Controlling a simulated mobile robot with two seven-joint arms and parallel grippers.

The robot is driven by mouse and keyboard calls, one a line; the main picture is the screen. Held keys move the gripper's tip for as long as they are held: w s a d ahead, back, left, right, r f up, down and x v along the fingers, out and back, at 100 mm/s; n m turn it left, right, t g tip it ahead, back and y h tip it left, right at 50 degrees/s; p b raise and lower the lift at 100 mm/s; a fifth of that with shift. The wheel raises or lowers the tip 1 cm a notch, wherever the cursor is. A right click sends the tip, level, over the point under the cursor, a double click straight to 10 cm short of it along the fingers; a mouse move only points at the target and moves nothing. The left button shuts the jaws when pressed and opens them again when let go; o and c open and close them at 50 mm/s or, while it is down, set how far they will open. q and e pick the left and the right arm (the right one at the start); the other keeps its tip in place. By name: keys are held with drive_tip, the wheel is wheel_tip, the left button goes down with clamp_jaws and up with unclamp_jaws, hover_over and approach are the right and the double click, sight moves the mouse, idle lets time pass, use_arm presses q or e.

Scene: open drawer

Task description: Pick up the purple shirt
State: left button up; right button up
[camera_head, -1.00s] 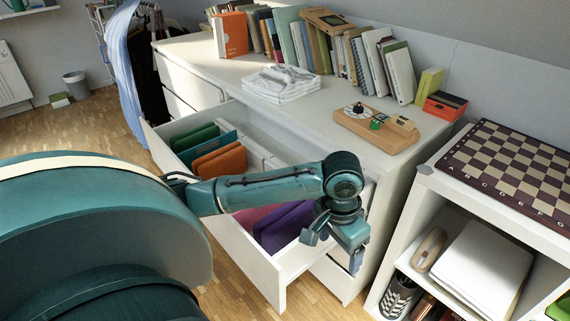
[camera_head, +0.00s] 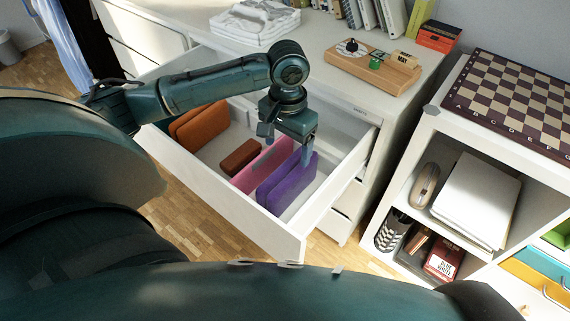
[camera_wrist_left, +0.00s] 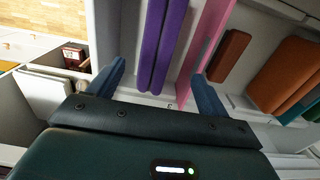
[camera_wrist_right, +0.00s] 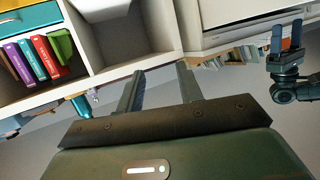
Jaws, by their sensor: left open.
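The purple shirt (camera_head: 290,186) stands folded on edge in the open drawer, as two upright layers beside a pink folded cloth (camera_head: 262,166). In the left wrist view the purple shirt (camera_wrist_left: 170,45) lies between and beyond the fingertips, with the pink cloth (camera_wrist_left: 206,45) close to one finger. My left gripper (camera_head: 287,147) points down over the shirt, open and empty; its fingers also show in the left wrist view (camera_wrist_left: 158,77). I cannot tell whether a finger touches the cloth. My right gripper (camera_wrist_right: 161,74) is open and empty, seen only in the right wrist view, away from the drawer.
The drawer (camera_head: 215,192) also holds a brown folded item (camera_head: 240,157) and orange folded cloth (camera_head: 200,124). On the dresser are white folded cloth (camera_head: 255,22) and a wooden board (camera_head: 373,70). A white shelf (camera_head: 425,150) with a chessboard (camera_head: 515,97) stands right.

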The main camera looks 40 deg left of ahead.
sight(290, 170)
use_arm(q)
wheel_tip(290, 170, down, 6)
drive_tip(key=shift+d+f+b, duration=0.1)
drive_tip(key=shift+f+b, duration=0.1)
drive_tip(key=shift+b, duration=0.6)
drive_tip(key=f+b, duration=0.1)
drive_tip(key=f, duration=0.1)
drive_tip(key=f+b, duration=0.1)
drive_tip(key=f, duration=0.2)
drive_tip(key=shift+w+d, duration=0.1)
drive_tip(key=shift+d, duration=0.1)
drive_tip(key=shift+f, duration=0.1)
use_arm(e)
drive_tip(key=shift+n+g+y, duration=0.3)
drive_tip(key=shift+n+g, duration=0.1)
drive_tip(key=shift+n, duration=0.5)
drive_tip(key=f, duration=0.1)
drive_tip(key=a+f, duration=0.1)
drive_tip(key=f, duration=0.1)
drive_tip(key=w+f, duration=0.1)
drive_tip(key=shift+a+f, duration=0.4)
use_arm(q)
drive_tip(key=shift+c, duration=0.6)
drive_tip(key=c, duration=1)
use_arm(e)
drive_tip(key=shift+s+d, duration=0.1)
drive_tip(key=shift+s, duration=0.05)
